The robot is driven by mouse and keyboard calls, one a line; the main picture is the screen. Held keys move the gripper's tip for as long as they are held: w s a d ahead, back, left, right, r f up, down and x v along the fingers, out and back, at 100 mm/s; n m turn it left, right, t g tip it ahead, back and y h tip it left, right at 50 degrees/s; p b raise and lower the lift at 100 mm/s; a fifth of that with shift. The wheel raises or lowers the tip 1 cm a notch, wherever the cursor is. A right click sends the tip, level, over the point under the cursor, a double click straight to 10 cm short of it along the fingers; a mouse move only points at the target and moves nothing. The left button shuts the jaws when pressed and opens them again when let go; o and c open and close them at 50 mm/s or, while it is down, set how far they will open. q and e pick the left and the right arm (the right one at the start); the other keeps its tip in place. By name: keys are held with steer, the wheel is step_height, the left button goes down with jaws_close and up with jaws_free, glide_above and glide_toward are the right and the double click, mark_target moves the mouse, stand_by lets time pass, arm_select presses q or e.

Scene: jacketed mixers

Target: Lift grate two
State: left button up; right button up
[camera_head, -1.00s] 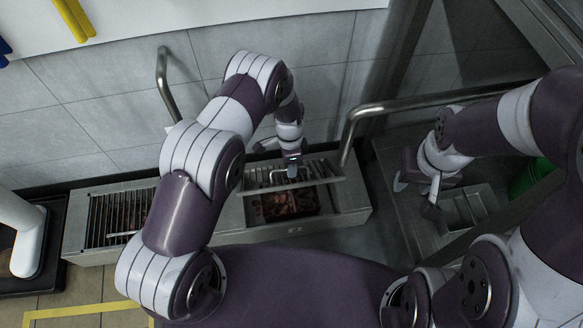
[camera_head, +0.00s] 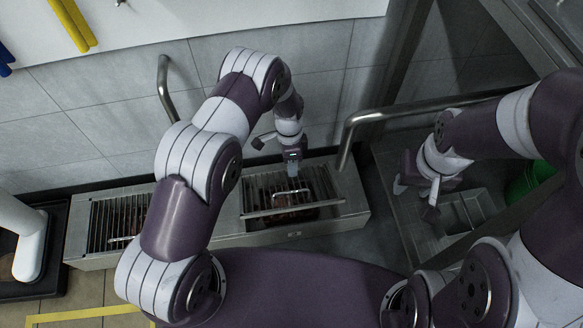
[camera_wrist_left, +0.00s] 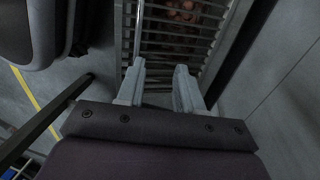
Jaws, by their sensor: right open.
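The right-hand grate (camera_head: 262,190) is a barred metal panel with a raised handle (camera_head: 291,192). It covers most of the right opening of the long metal trough. A narrow strip of red-brown contents shows below its front bar. My left gripper (camera_head: 292,170) is just behind and above the handle, apart from it. In the left wrist view my left gripper (camera_wrist_left: 160,75) has its fingers spread with nothing between them, and the grate bars (camera_wrist_left: 165,50) lie beyond. My right gripper (camera_head: 400,186) is open over the steel sink at the right, away from the grate.
A second grate (camera_head: 118,215) lies on the trough's left opening, partly behind my left arm. The trough (camera_head: 270,238) runs along the tiled wall. Bent metal pipes (camera_head: 166,85) rise behind it. A green bin (camera_head: 525,178) stands at the right.

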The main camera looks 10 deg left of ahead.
arm_select(q)
step_height(320, 180, up, 8)
steer(key=w+p, duration=0.1)
steer(key=p, duration=0.1)
steer(key=shift+w+a+r, duration=0.25)
steer(key=shift+w, duration=0.05)
arm_select(e)
step_height(320, 180, up, 3)
steer(key=shift+r, duration=0.2)
